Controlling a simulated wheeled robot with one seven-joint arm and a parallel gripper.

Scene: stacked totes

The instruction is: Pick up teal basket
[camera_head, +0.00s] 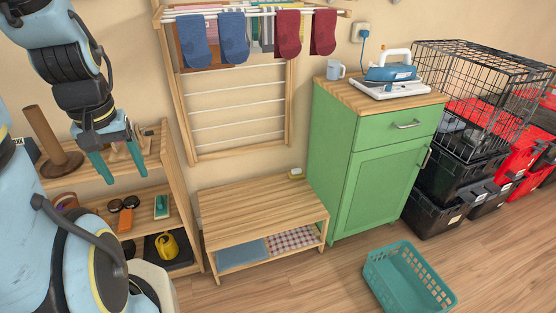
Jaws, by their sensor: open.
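The teal basket (410,283) is an open, rectangular basket with holes in its walls. It stands upright on the wooden floor at the lower right, in front of the green cabinet, and looks empty. My gripper (124,172) is at the upper left, in front of a wooden shelf unit, with its two teal fingers pointing down and apart. It is open and empty, well to the left of the basket and higher up.
A low wooden bench (262,208) and a green cabinet (375,160) with an iron (390,73) on top stand along the wall. Black crates (434,213) and a wire cage (480,88) stand at right. A shelf unit (178,190) is at left. Floor around the basket is clear.

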